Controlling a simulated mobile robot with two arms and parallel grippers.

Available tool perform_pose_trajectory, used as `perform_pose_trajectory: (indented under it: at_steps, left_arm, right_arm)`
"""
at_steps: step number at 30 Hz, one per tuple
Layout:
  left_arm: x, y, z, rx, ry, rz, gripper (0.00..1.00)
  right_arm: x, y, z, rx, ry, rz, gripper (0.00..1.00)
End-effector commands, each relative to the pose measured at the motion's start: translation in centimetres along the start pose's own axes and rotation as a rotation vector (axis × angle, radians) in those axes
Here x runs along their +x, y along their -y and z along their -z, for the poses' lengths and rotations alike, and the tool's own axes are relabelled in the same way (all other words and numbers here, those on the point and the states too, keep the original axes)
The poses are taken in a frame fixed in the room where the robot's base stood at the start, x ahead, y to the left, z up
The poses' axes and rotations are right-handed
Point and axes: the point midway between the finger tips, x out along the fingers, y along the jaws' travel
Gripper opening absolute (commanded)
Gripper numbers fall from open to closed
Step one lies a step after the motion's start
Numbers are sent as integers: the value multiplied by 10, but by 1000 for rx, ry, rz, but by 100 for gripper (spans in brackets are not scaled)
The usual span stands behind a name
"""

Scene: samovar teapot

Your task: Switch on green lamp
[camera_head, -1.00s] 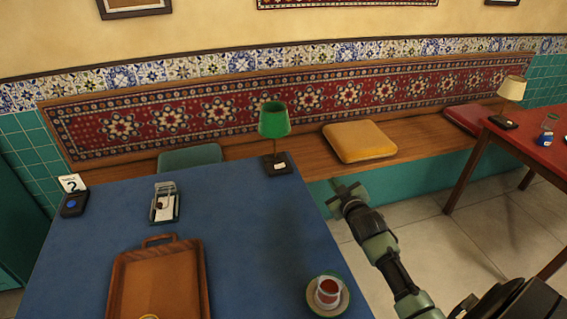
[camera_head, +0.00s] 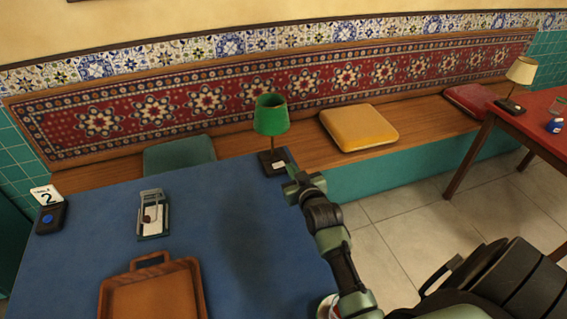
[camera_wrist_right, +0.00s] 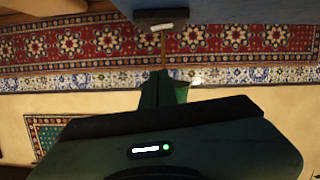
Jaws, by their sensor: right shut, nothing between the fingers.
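The green lamp (camera_head: 271,115) stands upright at the far right corner of the blue table, on a dark square base (camera_head: 272,162) with a small white patch. No clear glow shows in its shade. My right gripper (camera_head: 291,180) is shut and empty, just right of and in front of the base; I cannot tell whether it touches. In the right wrist view, which is upside down, the lamp base (camera_wrist_right: 162,19) is at the top and the green shade (camera_wrist_right: 160,90) is partly hidden behind the dark gripper body. My left gripper is out of view.
The blue table (camera_head: 215,215) also holds a wooden tray (camera_head: 152,290), a small bill tray (camera_head: 152,215) and a black box with a blue button (camera_head: 50,218). A bench with a yellow cushion (camera_head: 358,128) runs behind. A cream lamp (camera_head: 521,72) stands on the red table.

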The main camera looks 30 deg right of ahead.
Motion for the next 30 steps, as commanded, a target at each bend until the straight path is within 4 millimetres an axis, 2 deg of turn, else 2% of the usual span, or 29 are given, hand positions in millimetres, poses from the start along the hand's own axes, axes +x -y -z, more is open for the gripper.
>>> perform_pose_trajectory:
  at_steps: [5, 12, 19, 24, 30]
  left_arm:
    - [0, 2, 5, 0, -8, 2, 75]
    - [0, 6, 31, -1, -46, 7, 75]
    - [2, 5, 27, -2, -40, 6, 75]
    - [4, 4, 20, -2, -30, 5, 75]
    - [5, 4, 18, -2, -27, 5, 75]
  right_arm:
    - [16, 0, 1, 0, -2, 0, 0]
    - [62, 0, 1, -1, -1, 0, 0]
    - [101, 0, 1, -1, 0, 0, 0]
    - [106, 0, -26, -1, 2, 0, 0]
    - [109, 0, -38, -1, -1, 0, 0]
